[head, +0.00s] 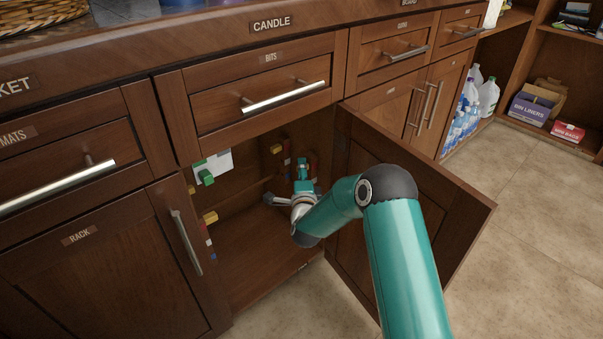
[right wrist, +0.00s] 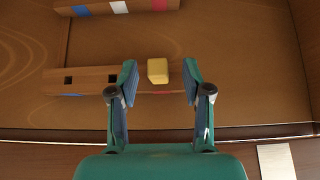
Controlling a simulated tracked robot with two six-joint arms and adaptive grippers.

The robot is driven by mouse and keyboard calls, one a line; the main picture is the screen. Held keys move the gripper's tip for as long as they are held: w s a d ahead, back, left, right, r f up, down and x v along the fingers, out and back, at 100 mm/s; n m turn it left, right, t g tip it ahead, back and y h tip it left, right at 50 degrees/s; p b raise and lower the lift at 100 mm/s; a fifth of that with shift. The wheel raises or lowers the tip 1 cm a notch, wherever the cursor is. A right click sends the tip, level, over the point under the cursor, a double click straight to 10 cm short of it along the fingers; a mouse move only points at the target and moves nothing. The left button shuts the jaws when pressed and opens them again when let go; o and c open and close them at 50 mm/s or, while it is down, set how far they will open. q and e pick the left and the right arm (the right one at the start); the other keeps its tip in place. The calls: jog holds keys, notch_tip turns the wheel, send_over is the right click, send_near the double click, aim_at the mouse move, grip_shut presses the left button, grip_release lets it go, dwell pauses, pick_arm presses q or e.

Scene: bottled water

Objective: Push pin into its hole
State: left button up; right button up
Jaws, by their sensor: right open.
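A yellow pin (right wrist: 157,71) stands out from a wooden strip (right wrist: 82,89) in the right wrist view. The strip also has dark square holes (right wrist: 68,80) left of the pin. My right gripper (right wrist: 160,82) is open, with one finger on each side of the yellow pin and visible gaps between. In the head view my right gripper (head: 303,176) is inside the open cabinet under the BITS drawer. Yellow pins show there on the left side (head: 210,217) and farther back (head: 276,149); which one my gripper straddles is unclear. My left gripper is not in view.
A green block (head: 205,179) and white plate (head: 220,161) are at the cabinet's upper left. A second strip with blue, white and red marks (right wrist: 119,7) lies beyond the pin.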

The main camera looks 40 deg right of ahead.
jog(key=v, duration=1.2)
dwell(0.3)
